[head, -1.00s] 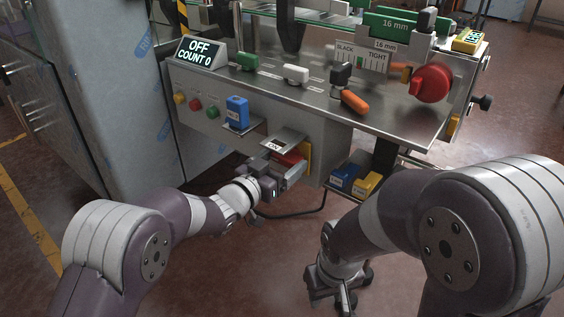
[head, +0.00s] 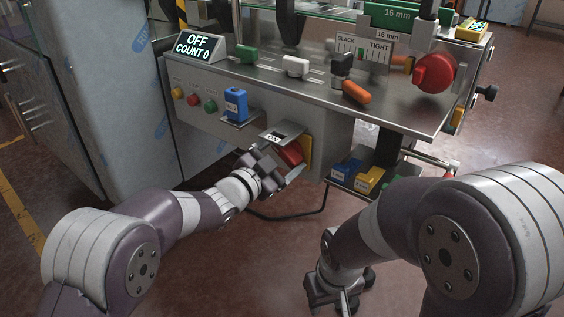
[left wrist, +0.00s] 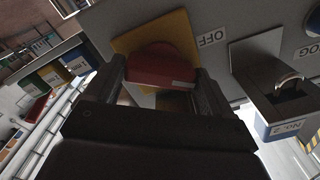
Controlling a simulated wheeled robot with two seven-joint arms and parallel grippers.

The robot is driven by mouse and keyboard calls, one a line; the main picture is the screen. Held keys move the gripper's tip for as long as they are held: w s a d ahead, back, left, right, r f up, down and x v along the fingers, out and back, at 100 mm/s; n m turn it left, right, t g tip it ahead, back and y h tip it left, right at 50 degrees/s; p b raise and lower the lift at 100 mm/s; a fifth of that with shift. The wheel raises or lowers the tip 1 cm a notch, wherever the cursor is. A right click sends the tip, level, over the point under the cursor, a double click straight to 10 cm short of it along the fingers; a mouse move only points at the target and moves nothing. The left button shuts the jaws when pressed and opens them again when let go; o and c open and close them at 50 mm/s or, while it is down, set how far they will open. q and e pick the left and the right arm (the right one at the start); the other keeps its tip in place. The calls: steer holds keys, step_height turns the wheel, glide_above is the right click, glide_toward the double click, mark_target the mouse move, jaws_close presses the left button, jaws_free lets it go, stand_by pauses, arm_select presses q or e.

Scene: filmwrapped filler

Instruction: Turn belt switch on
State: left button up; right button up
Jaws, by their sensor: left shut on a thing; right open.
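The belt switch is a red handle (head: 291,153) on a yellow plate (head: 307,150), on the front panel under a small metal shelf. In the left wrist view the red handle (left wrist: 163,66) sits between my finger pads in front of the yellow plate (left wrist: 184,34). A label reading OFF (left wrist: 212,38) is beside the plate. My left gripper (head: 284,168) is shut on the red handle, and the handle is tilted. My right gripper (head: 345,290) hangs low over the floor, open and apart from everything. The display (head: 197,47) reads OFF, COUNT 0.
Yellow, red and green buttons are further left. Blue and yellow bins (head: 368,180) sit to the right of the switch. A big red knob (head: 434,73) is at the machine's right end.

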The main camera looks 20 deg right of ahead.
arm_select(q)
steer(key=m+b, duration=0.2)
steer(key=m, duration=0.1)
steer(key=m+b, duration=0.1)
steer(key=shift+f+m, duration=0.3)
steer(key=m+b, duration=0.3)
steer(key=shift+r+m, duration=0.1)
steer(key=shift+m, duration=0.2)
steer(key=shift+c, duration=0.2)
steer(key=shift+s+d, duration=0.1)
stand_by(0.4)
steer(key=o, duration=0.9)
steer(key=shift+r, duration=0.15)
steer(key=shift+r, duration=0.15)
